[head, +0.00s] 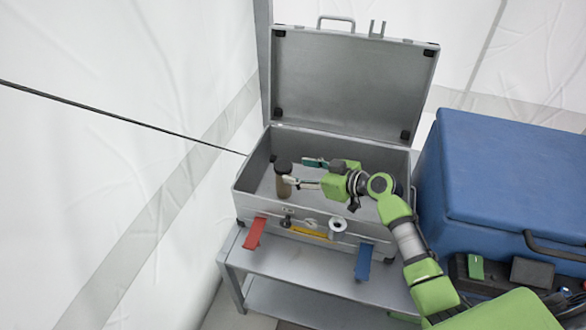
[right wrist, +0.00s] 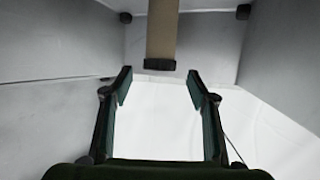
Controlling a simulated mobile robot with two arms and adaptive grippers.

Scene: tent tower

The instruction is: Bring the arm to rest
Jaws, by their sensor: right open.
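My right arm comes in from the right in the head view and reaches into an open grey metal case (head: 345,244). My right gripper (head: 299,172) is over the inside of the case with its fingers spread and nothing between them. In the right wrist view the gripper (right wrist: 159,76) also shows open. A brown cylinder with a dark cap (head: 283,181) stands upright inside the case, just beyond the fingertips. It shows upside down in the right wrist view (right wrist: 162,30), in front of the fingers and apart from them. My left gripper is not in view.
The case's lid (head: 345,85) stands open at the back. Tools and a tape roll (head: 337,225) show at the case's front. The case rests on a metal table (head: 290,272). A blue cooler (head: 510,165) stands close at right; white tent walls (head: 110,150) enclose the left.

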